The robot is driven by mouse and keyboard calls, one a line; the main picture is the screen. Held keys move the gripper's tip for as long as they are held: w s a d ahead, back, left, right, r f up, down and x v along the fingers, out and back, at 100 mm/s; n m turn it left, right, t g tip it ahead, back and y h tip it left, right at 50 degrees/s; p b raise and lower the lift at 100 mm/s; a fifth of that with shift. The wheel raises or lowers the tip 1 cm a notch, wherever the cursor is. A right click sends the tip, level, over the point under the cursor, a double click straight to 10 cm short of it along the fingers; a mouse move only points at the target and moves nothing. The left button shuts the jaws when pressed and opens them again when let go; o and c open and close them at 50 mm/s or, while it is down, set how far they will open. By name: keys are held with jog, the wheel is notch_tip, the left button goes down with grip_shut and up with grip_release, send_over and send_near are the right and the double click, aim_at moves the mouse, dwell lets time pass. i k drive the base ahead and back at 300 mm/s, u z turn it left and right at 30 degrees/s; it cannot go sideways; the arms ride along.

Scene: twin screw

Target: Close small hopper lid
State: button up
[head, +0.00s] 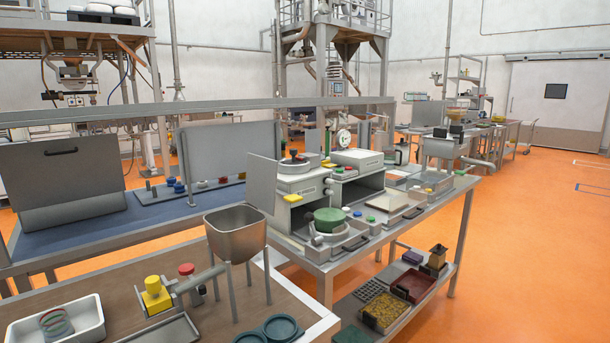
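A grey metal hopper (236,232) stands on thin legs at the near table's right side. Its wide mouth faces up and is uncovered. A second, smaller-looking hopper (440,148) sits farther back at the right end of the middle bench; I cannot tell whether it has a lid or how the lid lies. Two round teal pieces (282,327) lie on the near table's front edge; I cannot tell if they are lids. My gripper is not in view.
The near wooden table (95,280) carries a white tray (55,322) with coiled rings and a yellow-capped fitting (156,295) on a pipe. The middle bench holds white machines (303,190) and a green-topped bowl (329,220). Open orange floor (545,250) lies at right.

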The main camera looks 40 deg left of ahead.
aim_at(261, 180)
jog(key=u, duration=0.05)
jog(key=i, duration=3)
jog(key=u, duration=3.65)
